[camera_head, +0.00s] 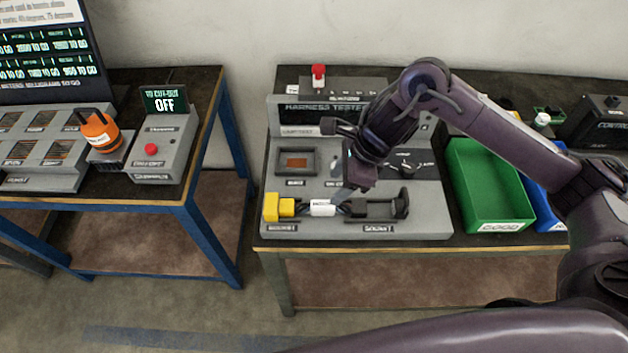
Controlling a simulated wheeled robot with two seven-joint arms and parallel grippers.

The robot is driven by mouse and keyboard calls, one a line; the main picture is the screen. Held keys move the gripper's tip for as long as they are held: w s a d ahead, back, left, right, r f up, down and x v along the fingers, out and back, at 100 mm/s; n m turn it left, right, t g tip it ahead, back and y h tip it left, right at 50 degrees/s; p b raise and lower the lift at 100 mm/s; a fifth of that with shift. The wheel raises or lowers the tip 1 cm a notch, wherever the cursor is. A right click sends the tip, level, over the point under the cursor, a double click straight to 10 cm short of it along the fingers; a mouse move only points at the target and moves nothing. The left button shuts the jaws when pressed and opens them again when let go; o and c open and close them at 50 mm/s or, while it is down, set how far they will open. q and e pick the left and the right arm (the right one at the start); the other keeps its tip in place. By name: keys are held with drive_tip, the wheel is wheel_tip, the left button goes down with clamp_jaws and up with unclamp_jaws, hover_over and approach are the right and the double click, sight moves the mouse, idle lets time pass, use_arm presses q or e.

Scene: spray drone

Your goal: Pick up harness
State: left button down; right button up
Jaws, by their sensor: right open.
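The harness lies along the front of the grey tester panel (430,222). A yellow connector (278,207) is at its left end, and a white label (322,208) sits beside it. A dark section runs from the label toward a black cradle (378,210) on the right; where it ends is hard to tell. My right gripper (344,182) is open just above and behind the harness's middle, pointing down at it. My left gripper is not in view.
A green bin (490,185) and a blue bin (545,205) stand right of the tester. A red button (318,74) is at the tester's back. On the left table are an orange-topped object (99,130) and a grey box with an OFF display (164,105). A floor gap separates the tables.

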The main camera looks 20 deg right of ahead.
sight(323, 204)
drive_tip(key=shift+w+d, duration=0.15)
drive_tip(key=shift+d, duration=0.05)
drive_tip(key=shift+s+a+f+p, duration=0.45)
drive_tip(key=shift+f+p, duration=0.1)
drive_tip(key=shift+f, duration=0.05)
drive_tip(key=shift+s+a+f+p, duration=0.4)
drive_tip(key=shift+a+f+p, duration=0.05)
drive_tip(key=shift+f+p, duration=0.1)
drive_tip(key=f, duration=0.2)
drive_tip(key=w+a+f+p, duration=0.1)
drive_tip(key=shift+w+a+f, duration=0.15)
drive_tip(key=shift+w+f, duration=0.05)
drive_tip(key=shift+f, duration=0.3)
drive_tip(key=c, duration=0.9)
drive_tip(key=shift+c, duration=1.1)
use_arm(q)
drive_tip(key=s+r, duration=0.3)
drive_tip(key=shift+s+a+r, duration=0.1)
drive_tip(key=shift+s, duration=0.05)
use_arm(e)
clamp_jaws()
